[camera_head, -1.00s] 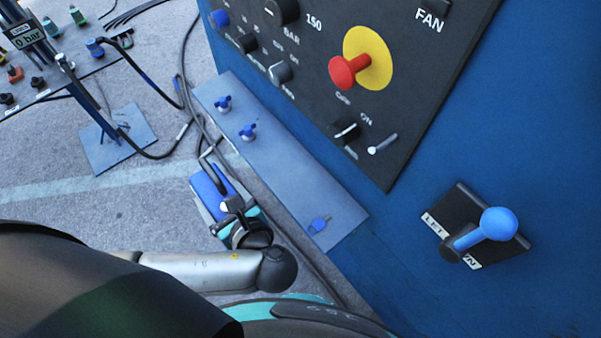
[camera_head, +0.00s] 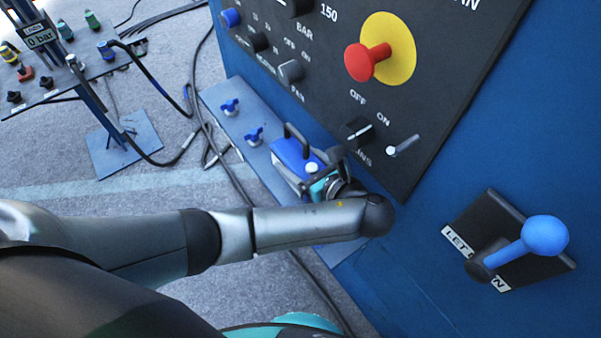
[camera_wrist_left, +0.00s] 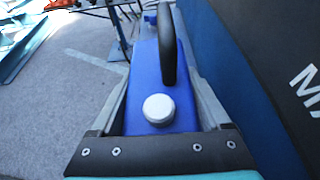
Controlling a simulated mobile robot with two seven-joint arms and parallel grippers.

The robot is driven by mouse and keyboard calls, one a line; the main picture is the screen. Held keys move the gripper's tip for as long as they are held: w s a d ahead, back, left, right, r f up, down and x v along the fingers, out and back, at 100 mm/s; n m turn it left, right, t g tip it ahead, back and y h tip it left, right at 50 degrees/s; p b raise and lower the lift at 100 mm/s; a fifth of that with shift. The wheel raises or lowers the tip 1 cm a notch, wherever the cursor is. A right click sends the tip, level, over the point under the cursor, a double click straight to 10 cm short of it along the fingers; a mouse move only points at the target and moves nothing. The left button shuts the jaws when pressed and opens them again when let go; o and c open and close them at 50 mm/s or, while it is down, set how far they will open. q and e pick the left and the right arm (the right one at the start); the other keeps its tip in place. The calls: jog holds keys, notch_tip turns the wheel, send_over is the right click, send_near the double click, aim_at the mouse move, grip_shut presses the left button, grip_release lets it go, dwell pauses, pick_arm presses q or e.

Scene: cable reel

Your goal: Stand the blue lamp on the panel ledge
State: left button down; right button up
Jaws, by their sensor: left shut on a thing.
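The blue lamp (camera_head: 291,152) has a black handle on top and a white knob; it also fills the middle of the left wrist view (camera_wrist_left: 163,92). My left gripper (camera_head: 310,175) is shut on the lamp, with a finger on each side of its body in the left wrist view (camera_wrist_left: 160,115). In the head view the lamp appears over the blue-grey panel ledge (camera_head: 232,122), close to the panel face. Whether its base touches the ledge is hidden. My right gripper is not in view.
Two blue wing-shaped fittings (camera_head: 253,136) stand on the ledge left of the lamp. The black control panel (camera_head: 440,95) with a red button (camera_head: 366,61) rises behind. A blue-knobbed lever (camera_head: 545,235) sticks out at right. Black cables (camera_head: 203,120) run along the floor left of the ledge.

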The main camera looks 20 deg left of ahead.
aim_at(299, 171)
pick_arm(q)
notch_tip(299, 171, down, 4)
jog(key=shift+r+b, duration=0.25)
jog(key=shift+b, duration=0.65)
jog(key=shift+w+d+f, duration=0.2)
jog(key=shift+f, duration=0.15)
jog(key=shift+r, duration=0.1)
grip_release()
jog(key=shift+f, duration=0.2)
jog(key=shift+s+d+r, duration=0.1)
jog(key=shift+s+r, duration=0.1)
jog(key=p+v, duration=0.2)
jog(key=v, duration=0.5)
jog(key=shift+r, duration=0.1)
